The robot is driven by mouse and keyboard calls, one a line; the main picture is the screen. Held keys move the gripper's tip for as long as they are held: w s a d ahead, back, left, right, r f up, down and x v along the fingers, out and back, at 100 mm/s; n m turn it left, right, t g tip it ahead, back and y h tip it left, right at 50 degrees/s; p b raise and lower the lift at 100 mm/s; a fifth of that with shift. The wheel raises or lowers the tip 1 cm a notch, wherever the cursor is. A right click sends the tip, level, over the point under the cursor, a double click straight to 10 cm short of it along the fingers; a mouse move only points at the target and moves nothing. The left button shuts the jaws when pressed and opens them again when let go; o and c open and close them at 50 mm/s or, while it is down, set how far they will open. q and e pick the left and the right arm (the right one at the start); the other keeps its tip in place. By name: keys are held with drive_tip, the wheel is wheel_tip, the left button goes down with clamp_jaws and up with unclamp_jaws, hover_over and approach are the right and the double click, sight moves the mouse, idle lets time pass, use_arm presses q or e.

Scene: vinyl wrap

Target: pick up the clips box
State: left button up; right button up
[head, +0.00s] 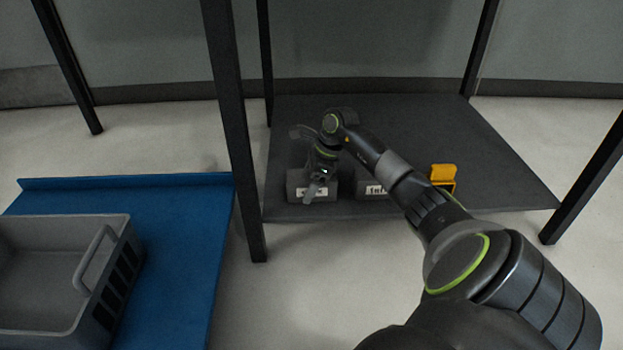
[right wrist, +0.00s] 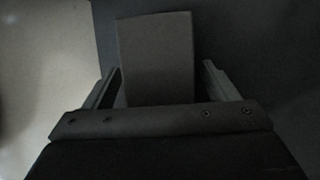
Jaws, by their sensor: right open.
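Two small dark grey boxes with white labels stand near the front edge of a low dark shelf. The left box (head: 296,187) is partly behind my right gripper (head: 316,183); the other box (head: 367,187) is partly hidden by my right arm. The labels are too small or covered to read surely, so I cannot tell which is the clips box. In the right wrist view, a grey box (right wrist: 155,60) lies between the spread fingers of my right gripper (right wrist: 160,78), with a gap to each finger. My right gripper is open and holds nothing. My left gripper is out of view.
A yellow object (head: 443,174) stands at the right on the dark shelf (head: 420,120). Black posts (head: 232,130) rise around the shelf. A grey crate (head: 125,285) with a handle sits on a blue surface (head: 180,240) at the left. The back of the shelf is clear.

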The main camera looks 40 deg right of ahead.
drive_tip(key=shift+f, duration=0.15)
idle(0.6)
drive_tip(key=c, duration=1.2)
drive_tip(key=shift+o, duration=0.2)
